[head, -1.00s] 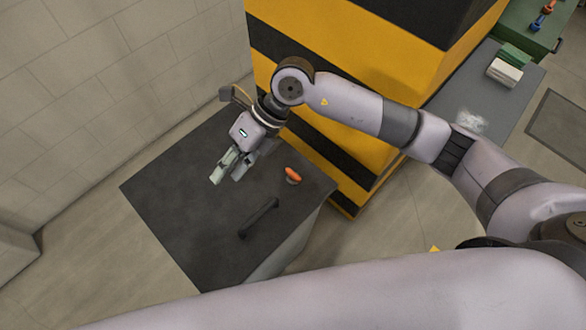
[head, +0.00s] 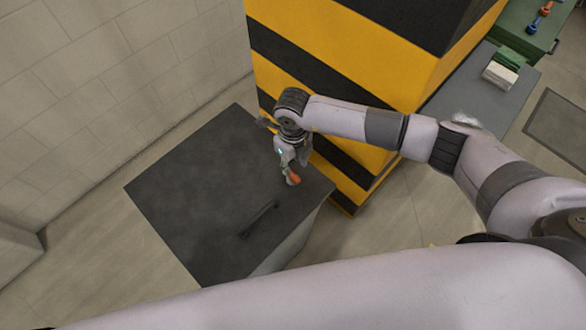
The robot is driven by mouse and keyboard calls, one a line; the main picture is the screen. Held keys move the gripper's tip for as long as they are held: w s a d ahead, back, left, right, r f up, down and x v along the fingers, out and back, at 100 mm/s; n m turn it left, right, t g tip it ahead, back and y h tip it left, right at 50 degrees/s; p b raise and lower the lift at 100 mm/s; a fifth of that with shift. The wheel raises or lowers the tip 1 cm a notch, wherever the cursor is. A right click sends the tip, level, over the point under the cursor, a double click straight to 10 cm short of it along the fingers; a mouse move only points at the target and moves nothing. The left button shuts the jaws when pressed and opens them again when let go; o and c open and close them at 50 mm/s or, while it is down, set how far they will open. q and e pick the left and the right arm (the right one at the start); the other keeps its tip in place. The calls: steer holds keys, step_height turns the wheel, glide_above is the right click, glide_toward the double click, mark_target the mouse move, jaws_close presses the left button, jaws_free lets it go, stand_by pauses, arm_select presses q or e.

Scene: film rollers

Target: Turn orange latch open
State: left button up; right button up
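The orange latch (head: 294,179) is on top of the dark grey cabinet (head: 190,190), near its right edge. My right gripper (head: 289,173) points down right at the latch and partly covers it. Its fingers are small and overlap the latch, so I cannot tell whether they are closed on it or just beside it. A dark bar handle (head: 259,219) lies on the same top, nearer to me than the latch. My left gripper is out of view; a pale arm link of mine crosses the bottom of the head view.
A yellow and black striped block (head: 365,60) stands right behind the cabinet, close to my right arm. A grey table (head: 480,95) with a white and green stack (head: 500,73) is at the back right. A tiled wall (head: 110,70) is at the left.

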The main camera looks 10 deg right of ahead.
mark_target(293, 174)
step_height(293, 174, down, 6)
steer(key=shift+r, duration=0.1)
steer(key=shift+c, duration=0.3)
jaws_close()
stand_by(0.4)
